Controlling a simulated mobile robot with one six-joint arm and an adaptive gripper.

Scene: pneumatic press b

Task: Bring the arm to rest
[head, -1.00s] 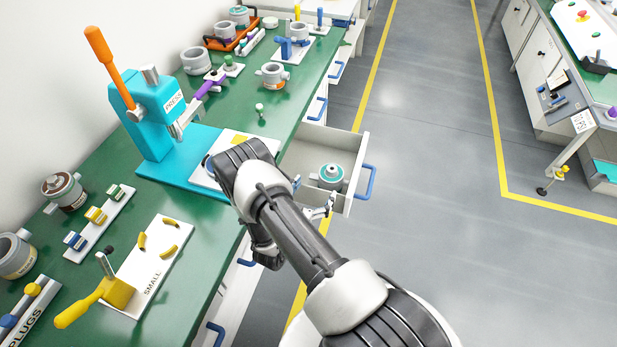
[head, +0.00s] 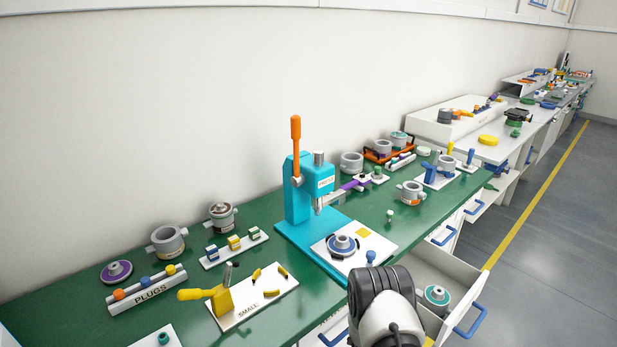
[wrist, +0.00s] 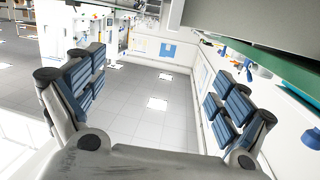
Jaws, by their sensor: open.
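My gripper (wrist: 158,115) shows in the wrist view with its two fingers wide apart and nothing between them. Beyond the fingers are grey floor and, at the upper right, a bench edge. In the head view my arm rises at the bottom, in front of the bench and beside the open drawer; the gripper itself is hidden there. The turquoise press (head: 299,196) with its orange lever (head: 295,140) stands upright on the green bench, apart from my arm. A grey round part (head: 342,246) sits on the white plate (head: 375,243) at the press.
The open drawer (head: 464,312) sticks out at the right of my arm and holds a grey round part with a teal top (head: 436,296). The SMALL board (head: 262,309), PLUGS rack (head: 150,291) and several housings crowd the green bench. Floor is free at the right.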

